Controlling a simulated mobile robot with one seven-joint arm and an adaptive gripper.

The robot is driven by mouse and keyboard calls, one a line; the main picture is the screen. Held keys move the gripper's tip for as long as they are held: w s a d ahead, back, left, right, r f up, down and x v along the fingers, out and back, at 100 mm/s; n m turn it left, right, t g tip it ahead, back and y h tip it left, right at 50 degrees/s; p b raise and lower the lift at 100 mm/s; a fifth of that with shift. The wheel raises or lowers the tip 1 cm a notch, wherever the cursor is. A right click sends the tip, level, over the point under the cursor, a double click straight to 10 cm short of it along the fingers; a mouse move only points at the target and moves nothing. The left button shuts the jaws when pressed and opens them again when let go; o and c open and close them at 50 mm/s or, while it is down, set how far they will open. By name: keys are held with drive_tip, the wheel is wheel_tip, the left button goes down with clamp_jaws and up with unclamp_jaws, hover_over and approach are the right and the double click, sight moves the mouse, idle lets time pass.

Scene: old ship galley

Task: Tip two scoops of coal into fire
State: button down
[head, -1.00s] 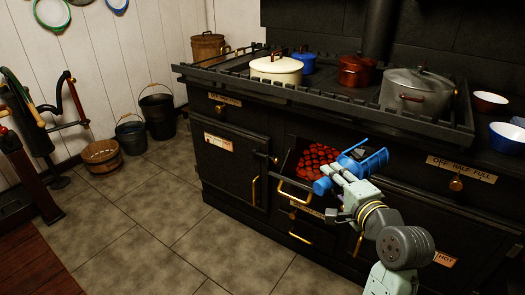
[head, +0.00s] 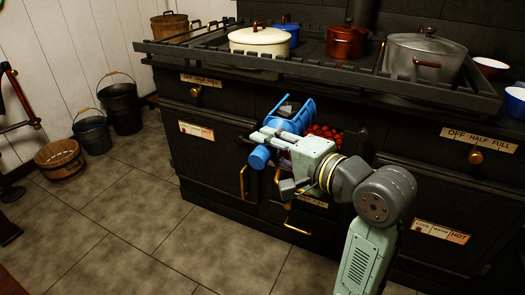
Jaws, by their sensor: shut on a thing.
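My gripper (head: 266,147) is shut on the handle of a blue scoop (head: 303,117). The scoop is in front of the stove, with its bowl raised near the upper left of the open fire compartment. Something dark, perhaps coal, shows in the bowl, but it is too small to be sure. The fire (head: 325,131) shows as glowing red pieces behind my gripper and the scoop, which hide most of it. I cannot tell whether the scoop's bowl is over the fire or in front of it.
The black stove (head: 215,165) fills the right side. On its top stand a cream pot (head: 264,42), a red pot (head: 346,42) and a grey pot (head: 424,62). Dark buckets (head: 122,108) and a wooden tub (head: 59,159) stand at the left. The tiled floor in front is clear.

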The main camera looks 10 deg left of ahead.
sight(296, 105)
drive_tip(key=shift+w+d+f+b, duration=0.6)
drive_tip(key=shift+w+b, duration=0.4)
drive_tip(key=shift+w, duration=0.55)
drive_tip(key=shift+w+d+f+b, duration=0.45)
drive_tip(key=shift+w+f+b, duration=0.45)
drive_tip(key=shift+w, duration=0.7)
drive_tip(key=shift+w+d+f+b, duration=0.5)
drive_tip(key=shift+w+b, duration=0.65)
drive_tip(key=shift+w, duration=0.4)
drive_tip(key=r+p, duration=0.2)
drive_tip(key=shift+w+d+r+m+p, duration=0.15)
drive_tip(key=shift+w+m+p, duration=0.15)
drive_tip(key=shift+m+p, duration=0.1)
drive_tip(key=w+r+m+g+p, duration=0.1)
drive_tip(key=r+p, duration=0.1)
drive_tip(key=p, duration=0.1)
drive_tip(key=w+d+r+m+g+p, duration=0.1)
drive_tip(key=r+m+p, duration=0.1)
drive_tip(key=r+p, duration=0.1)
drive_tip(key=w+r+m+g+p, duration=0.1)
drive_tip(key=w+r+p, duration=0.1)
drive_tip(key=p, duration=0.2)
drive_tip(key=shift+d+r+p, duration=0.15)
drive_tip(key=shift+r+p, duration=0.15)
drive_tip(key=w+d+r+m+g+p, duration=0.2)
drive_tip(key=w+p, duration=0.5)
drive_tip(key=p, duration=0.5)
drive_tip(key=shift+w+d+r+m+g, duration=0.25)
drive_tip(key=shift+w+r+m+g, duration=0.25)
drive_tip(key=shift+r+m, duration=0.55)
